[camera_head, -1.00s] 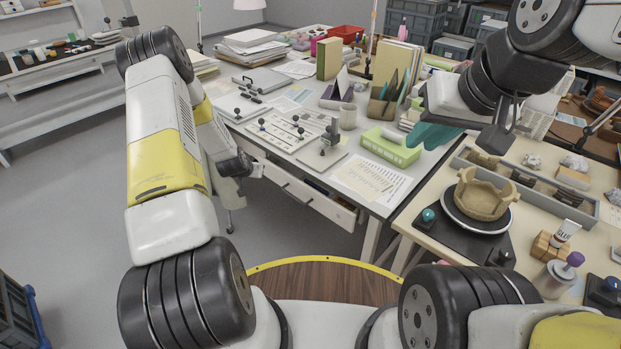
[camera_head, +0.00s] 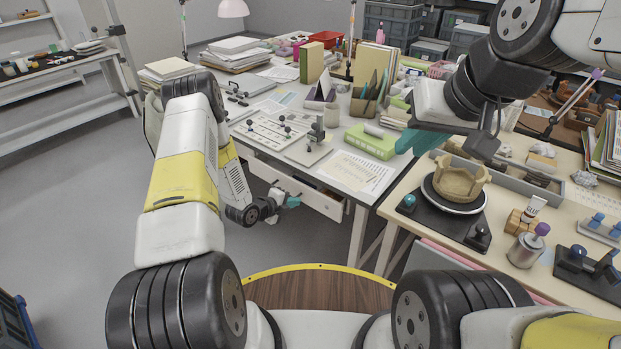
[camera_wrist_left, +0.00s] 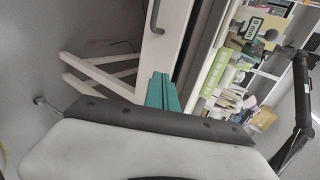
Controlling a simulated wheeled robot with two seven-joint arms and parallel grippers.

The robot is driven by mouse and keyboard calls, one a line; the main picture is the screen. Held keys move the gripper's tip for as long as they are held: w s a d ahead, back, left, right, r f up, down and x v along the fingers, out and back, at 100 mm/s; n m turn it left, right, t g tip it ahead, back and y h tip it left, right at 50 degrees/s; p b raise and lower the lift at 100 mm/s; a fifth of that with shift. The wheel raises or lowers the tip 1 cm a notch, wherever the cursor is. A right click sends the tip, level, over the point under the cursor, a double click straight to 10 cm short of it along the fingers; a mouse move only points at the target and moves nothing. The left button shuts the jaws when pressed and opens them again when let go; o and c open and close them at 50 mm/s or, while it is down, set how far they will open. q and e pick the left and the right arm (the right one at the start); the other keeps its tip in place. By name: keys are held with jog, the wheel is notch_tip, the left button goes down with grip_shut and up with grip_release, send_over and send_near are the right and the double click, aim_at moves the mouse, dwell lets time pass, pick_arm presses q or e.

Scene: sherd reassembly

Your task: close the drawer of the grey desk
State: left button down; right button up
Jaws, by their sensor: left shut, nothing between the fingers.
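The grey desk (camera_head: 300,113) stands ahead, with a pale drawer (camera_head: 321,203) under its top. The drawer stands partly open, with its dark inside showing behind the front panel. In the left wrist view the drawer front (camera_wrist_left: 168,40) carries a dark handle (camera_wrist_left: 154,17). My left gripper (camera_head: 292,201) is shut and empty, its teal fingers close in front of the drawer front. The fingers also show in the left wrist view (camera_wrist_left: 162,90); I cannot tell whether they touch the panel. My right gripper (camera_head: 420,141) hangs near the desk's right edge, its jaw opening unclear.
The desk top holds papers, books, a green box (camera_head: 370,142) and a mug (camera_head: 331,113). A wooden table (camera_head: 405,222) at right bears a clay pot (camera_head: 459,181) on a turntable. The floor (camera_head: 80,220) left of the desk is clear.

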aim_at(314, 191)
pick_arm(q)
jog(key=x, duration=0.4)
jog(key=r+x, duration=0.1)
jog(key=x, duration=0.2)
jog(key=shift+w+d+r, duration=0.1)
jog(key=shift+w+d, duration=0.15)
jog(key=shift+w, duration=0.15)
jog(key=shift+w+d, duration=0.3)
jog(key=shift+w, duration=0.05)
jog(key=w+d, duration=0.2)
jog(key=w, duration=0.1)
jog(key=shift+d, duration=0.1)
jog(key=shift+w+d, duration=0.25)
jog(key=shift+w, duration=0.1)
jog(key=shift+w+r, duration=0.1)
jog(key=shift+r, duration=0.05)
